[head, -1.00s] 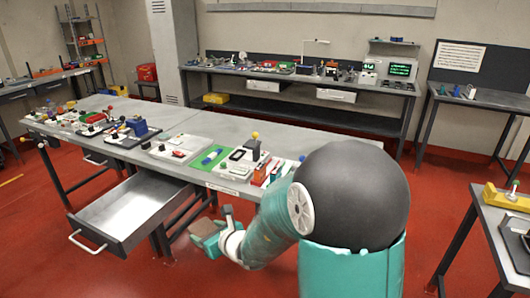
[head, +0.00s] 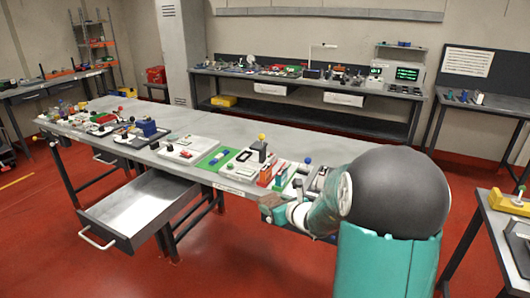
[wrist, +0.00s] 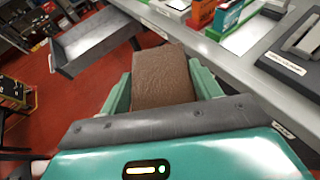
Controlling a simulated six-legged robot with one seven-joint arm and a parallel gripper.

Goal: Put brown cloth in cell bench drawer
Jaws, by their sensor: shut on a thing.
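The brown cloth (wrist: 162,78) is a folded, block-shaped piece held between the green jaws of my gripper (wrist: 163,90) in the wrist view. In the head view the cloth (head: 270,201) shows small at the end of my gripper (head: 272,208), near the front edge of the long bench. The cell bench drawer (head: 140,208) is pulled open at the left front of the bench, and its visible floor looks empty. It also shows at the upper left of the wrist view (wrist: 95,38). My gripper is to the right of the drawer and apart from it.
The long grey bench (head: 185,128) carries trays and small parts, with a green mat (head: 217,158) and red and green boxes near its front right. A side table (head: 510,225) with a yellow tool stands at the right. Red floor lies open in front of the drawer.

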